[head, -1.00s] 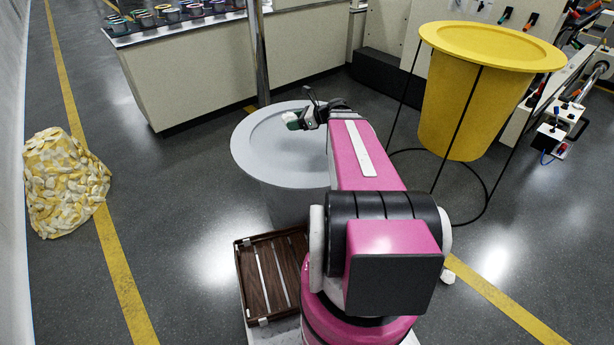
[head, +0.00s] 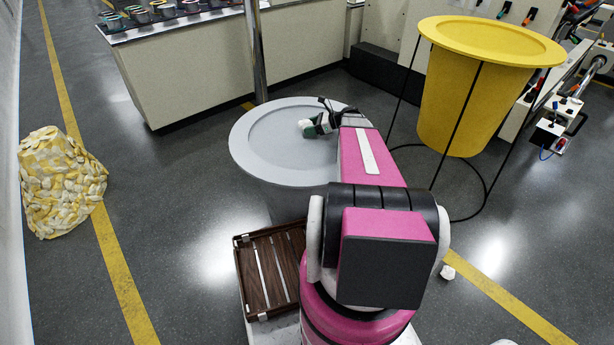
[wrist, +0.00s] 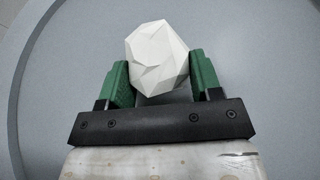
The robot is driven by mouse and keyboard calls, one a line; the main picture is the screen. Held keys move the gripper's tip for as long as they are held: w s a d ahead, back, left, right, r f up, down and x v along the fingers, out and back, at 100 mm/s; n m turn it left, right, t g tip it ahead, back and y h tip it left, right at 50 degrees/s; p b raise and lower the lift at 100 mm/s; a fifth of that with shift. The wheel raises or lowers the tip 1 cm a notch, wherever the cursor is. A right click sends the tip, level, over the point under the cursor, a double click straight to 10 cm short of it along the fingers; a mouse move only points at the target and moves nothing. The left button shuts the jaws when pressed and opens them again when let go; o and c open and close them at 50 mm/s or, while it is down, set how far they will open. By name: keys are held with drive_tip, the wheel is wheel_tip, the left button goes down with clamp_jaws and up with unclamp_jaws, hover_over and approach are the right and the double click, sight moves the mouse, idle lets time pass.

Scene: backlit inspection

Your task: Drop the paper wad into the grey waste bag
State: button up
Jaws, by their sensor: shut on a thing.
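The paper wad (wrist: 157,57) is a white, faceted lump held between the two green fingers of my gripper (wrist: 160,82) in the wrist view. In the head view my gripper (head: 313,126) is over the grey waste bag (head: 247,143), with the paper wad (head: 304,124) showing small and white at its tip. The bag has a wide, round, pale grey rim, and its surface fills the background of the wrist view (wrist: 60,50). The lower body of the bag is in shadow and partly hidden by my arm.
A yellow bin (head: 462,100) in a black wire stand is at the right. A dark wooden slatted tray (head: 268,272) is in front of the grey bag. A lumpy yellow-and-white sack (head: 60,185) is at the left. A metal post (head: 255,55) and a counter (head: 190,75) stand behind.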

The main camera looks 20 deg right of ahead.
drive_tip(key=shift+f, duration=0.7)
drive_tip(key=o, duration=1)
drive_tip(key=v, duration=1)
drive_tip(key=shift+s+d, duration=0.2)
drive_tip(key=shift+d, duration=0.15)
